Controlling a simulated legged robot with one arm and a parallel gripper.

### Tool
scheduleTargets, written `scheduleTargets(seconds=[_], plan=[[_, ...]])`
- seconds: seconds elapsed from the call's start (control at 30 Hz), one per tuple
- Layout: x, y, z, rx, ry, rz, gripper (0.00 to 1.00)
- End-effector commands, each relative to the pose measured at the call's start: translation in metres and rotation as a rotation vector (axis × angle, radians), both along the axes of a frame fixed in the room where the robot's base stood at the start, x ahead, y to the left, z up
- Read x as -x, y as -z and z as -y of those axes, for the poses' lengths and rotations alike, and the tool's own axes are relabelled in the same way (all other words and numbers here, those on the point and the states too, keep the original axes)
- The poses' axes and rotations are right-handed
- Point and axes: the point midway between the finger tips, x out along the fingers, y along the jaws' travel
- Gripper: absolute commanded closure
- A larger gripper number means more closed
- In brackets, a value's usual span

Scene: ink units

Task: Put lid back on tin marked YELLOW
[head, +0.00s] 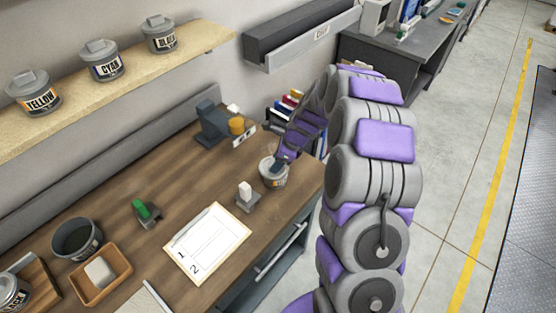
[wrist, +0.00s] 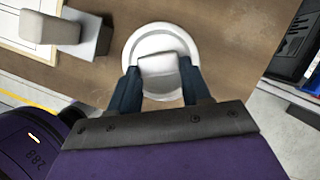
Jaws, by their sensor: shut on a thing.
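A grey tin (head: 274,181) stands near the right end of the wooden bench; its label is too small to read. My gripper (head: 281,160) reaches down over this tin. In the wrist view my gripper (wrist: 160,80) has its two dark fingers on either side of the grey block handle (wrist: 159,65) of a round pale lid (wrist: 138,45). The gripper is shut on this handle. The lid lies over the tin, but I cannot tell whether it is seated. A lidded tin marked YELLOW (head: 39,101) stands at the left of the shelf.
Tins marked CYAN (head: 108,72) and BLACK (head: 162,44) share the shelf (head: 130,88). The bench holds an open dark tin (head: 76,254), a wooden tray (head: 121,263), a clipboard (head: 208,245) and a pale-topped block (head: 245,192) left of the gripper.

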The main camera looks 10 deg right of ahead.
Motion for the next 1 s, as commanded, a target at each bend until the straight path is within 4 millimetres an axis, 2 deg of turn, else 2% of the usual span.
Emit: scheduleTargets(seconds=[0.03,0.07,0.3,0.37,0.53,0.77,1.0], plan=[[-0.0001,-0.0001,0.0002,0.0,0.0,0.0,0.92],[-0.0001,-0.0001,0.0002,0.0,0.0,0.0,0.51],[-0.0001,-0.0001,0.0003,0.0,0.0,0.0,0.28],[-0.0001,0.0,0.0003,0.0,0.0,0.0,0.23],[-0.0001,-0.0001,0.0003,0.0,0.0,0.0,0.22],[0.0,0.0,0.0002,0.0,0.0,0.0,0.0],[-0.0001,-0.0003,0.0003,0.0,0.0,0.0,0.0]])
